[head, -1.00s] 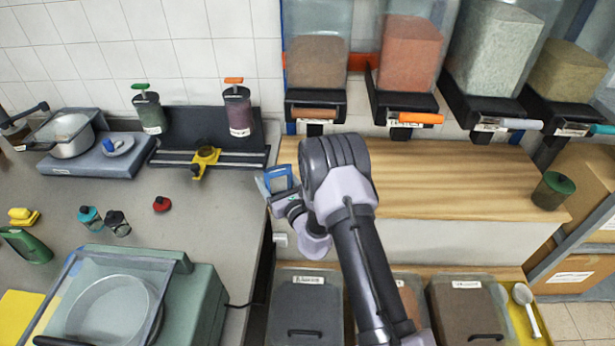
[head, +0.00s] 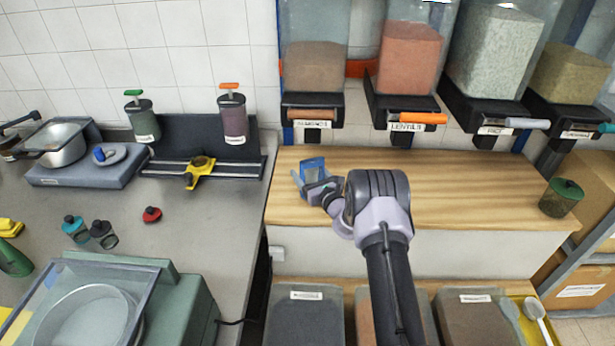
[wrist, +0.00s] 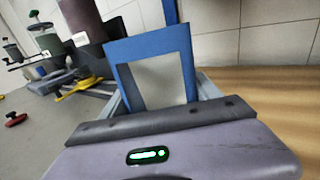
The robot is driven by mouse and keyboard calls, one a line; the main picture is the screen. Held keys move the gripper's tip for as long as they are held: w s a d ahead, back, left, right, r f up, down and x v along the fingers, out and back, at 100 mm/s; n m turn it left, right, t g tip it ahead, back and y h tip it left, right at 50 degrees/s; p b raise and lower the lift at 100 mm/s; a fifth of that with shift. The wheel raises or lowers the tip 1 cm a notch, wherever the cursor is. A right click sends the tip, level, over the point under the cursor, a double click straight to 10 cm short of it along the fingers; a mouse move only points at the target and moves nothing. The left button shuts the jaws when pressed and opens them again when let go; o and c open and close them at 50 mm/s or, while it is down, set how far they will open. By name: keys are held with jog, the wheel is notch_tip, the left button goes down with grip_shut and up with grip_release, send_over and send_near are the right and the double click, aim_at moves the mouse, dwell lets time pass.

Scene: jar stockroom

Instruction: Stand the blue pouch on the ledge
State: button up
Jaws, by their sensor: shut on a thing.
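The blue pouch (head: 313,169) with a pale window panel is held upright between my gripper's fingers. In the wrist view the pouch (wrist: 122,52) rises above the gripper body, slightly tilted, its lower part hidden by the gripper. My gripper (head: 318,187) is shut on it, over the left part of the wooden ledge (head: 450,180). The ledge also shows at the right of the wrist view (wrist: 275,92). I cannot tell whether the pouch's base touches the wood.
Hoppers with dispensers, one with an orange handle (head: 422,118), overhang the ledge's back. A green-lidded jar (head: 561,198) stands at the ledge's right end. The ledge between is bare. The grey counter (head: 190,215) with jars and a yellow clamp (head: 200,172) lies left.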

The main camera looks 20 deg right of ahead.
jog(key=shift+r, duration=0.15)
jog(key=shift+c, duration=0.2)
jog(key=shift+f, duration=0.25)
jog(key=o, duration=1.5)
jog(key=shift+r, duration=0.1)
